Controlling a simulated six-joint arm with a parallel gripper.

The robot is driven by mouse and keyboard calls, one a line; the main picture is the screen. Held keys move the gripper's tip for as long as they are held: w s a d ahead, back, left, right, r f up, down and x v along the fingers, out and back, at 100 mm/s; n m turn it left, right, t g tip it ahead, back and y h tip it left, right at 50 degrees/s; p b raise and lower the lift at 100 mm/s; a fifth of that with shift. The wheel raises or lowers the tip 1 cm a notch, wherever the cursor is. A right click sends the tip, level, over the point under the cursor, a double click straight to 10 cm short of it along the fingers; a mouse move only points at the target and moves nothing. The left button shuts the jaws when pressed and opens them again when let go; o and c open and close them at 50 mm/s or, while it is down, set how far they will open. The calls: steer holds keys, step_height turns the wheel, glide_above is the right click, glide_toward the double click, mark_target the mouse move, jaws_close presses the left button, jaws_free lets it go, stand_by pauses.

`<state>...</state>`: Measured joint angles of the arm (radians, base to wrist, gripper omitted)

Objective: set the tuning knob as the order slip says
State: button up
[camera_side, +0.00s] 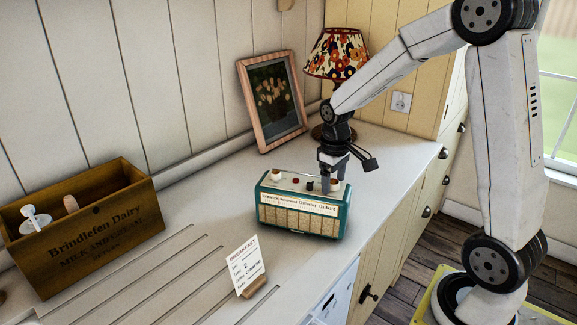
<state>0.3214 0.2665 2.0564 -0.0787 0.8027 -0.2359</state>
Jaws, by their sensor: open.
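A teal radio (299,222) with a woven tan front stands on the worktop. A label strip with several names runs along its upper front edge; the names are too small to read surely. On its top are a pale knob (277,174) at the left, a red button, a dark button, and a pale knob (335,184) at the right. My gripper (334,183) is open, pointing down at the right knob, with its fingers about it. I cannot tell whether they touch it. The order slip (246,264) stands in a wooden holder in front; it is headed "BREAKFAST", with lower lines unclear.
A wooden dairy crate (88,232) with utensils stands at the left. A framed picture (272,101) leans on the wall, and a flowered-shade lamp (336,55) stands behind my gripper. Grooves (150,275) run across the worktop in front. The worktop right of the radio is clear.

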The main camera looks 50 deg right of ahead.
jaws_close()
steer(key=shift+m, duration=3.5)
jaws_free()
steer(key=shift+r, duration=0.1)
